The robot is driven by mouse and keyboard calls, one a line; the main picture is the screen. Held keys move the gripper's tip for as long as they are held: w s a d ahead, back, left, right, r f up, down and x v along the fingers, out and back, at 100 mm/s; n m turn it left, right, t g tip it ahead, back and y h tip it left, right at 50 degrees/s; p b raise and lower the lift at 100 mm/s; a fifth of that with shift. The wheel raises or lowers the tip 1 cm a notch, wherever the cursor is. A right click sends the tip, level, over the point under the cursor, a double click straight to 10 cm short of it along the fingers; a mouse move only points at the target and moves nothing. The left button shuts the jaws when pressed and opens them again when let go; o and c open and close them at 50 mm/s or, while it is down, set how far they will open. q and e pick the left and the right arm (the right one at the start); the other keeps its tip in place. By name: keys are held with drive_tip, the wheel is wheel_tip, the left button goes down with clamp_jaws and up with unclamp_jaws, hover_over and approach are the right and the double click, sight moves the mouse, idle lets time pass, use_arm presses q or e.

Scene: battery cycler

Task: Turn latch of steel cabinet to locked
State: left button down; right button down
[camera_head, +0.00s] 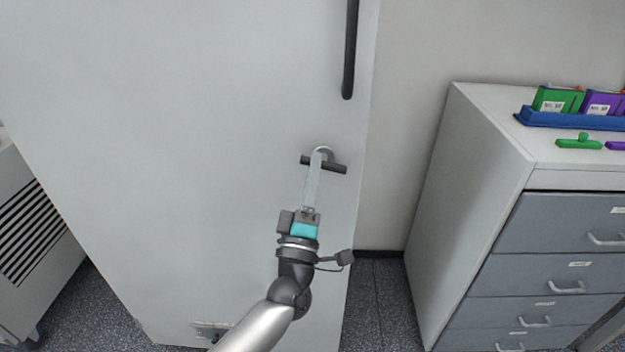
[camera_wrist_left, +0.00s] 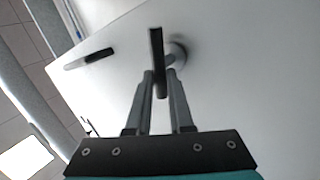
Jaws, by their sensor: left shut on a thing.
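The steel cabinet (camera_head: 180,130) is a tall pale grey door front filling the left and middle of the head view. Its latch (camera_head: 335,168) is a short dark bar on a round light boss, below a long dark vertical handle (camera_head: 350,60). The bar lies nearly level in the head view, tipped slightly down to the right. My left gripper (camera_head: 318,160) reaches up to the latch. In the left wrist view, the latch bar (camera_wrist_left: 157,50) stands between the two fingers (camera_wrist_left: 160,80), which are shut on it. The fingers hide part of the bar. My right gripper is not in view.
A grey drawer cabinet (camera_head: 480,160) stands to the right, with a blue tray (camera_head: 560,120) of green and purple boxes and a green handled piece (camera_head: 580,142) on top. A vented grey unit (camera_head: 30,220) stands at the left. Speckled floor shows between them.

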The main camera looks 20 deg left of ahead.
use_arm(q)
drive_tip(key=shift+d+f+n+y+b, duration=0.2)
drive_tip(key=shift+f+n+y, duration=0.15)
drive_tip(key=shift+n, duration=0.25)
drive_tip(key=shift+d+f+n+y+b, duration=0.1)
drive_tip(key=shift+f+n+y+b, duration=0.15)
drive_tip(key=shift+n+y, duration=0.3)
drive_tip(key=shift+n+g+y+b, duration=0.45)
drive_tip(key=shift+n+y, duration=0.75)
drive_tip(key=shift+n, duration=0.35)
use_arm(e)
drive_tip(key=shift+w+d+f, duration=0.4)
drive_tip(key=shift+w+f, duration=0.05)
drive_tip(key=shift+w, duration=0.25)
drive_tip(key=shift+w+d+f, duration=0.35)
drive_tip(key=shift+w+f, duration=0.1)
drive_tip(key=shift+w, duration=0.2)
use_arm(q)
drive_tip(key=shift+r, duration=0.1)
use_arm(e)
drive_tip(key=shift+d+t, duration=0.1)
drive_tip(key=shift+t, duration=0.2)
use_arm(q)
drive_tip(key=c, duration=0.8)
unclamp_jaws()
drive_tip(key=shift+w+r, duration=0.1)
drive_tip(key=shift+w, duration=0.05)
drive_tip(key=shift+o, duration=0.2)
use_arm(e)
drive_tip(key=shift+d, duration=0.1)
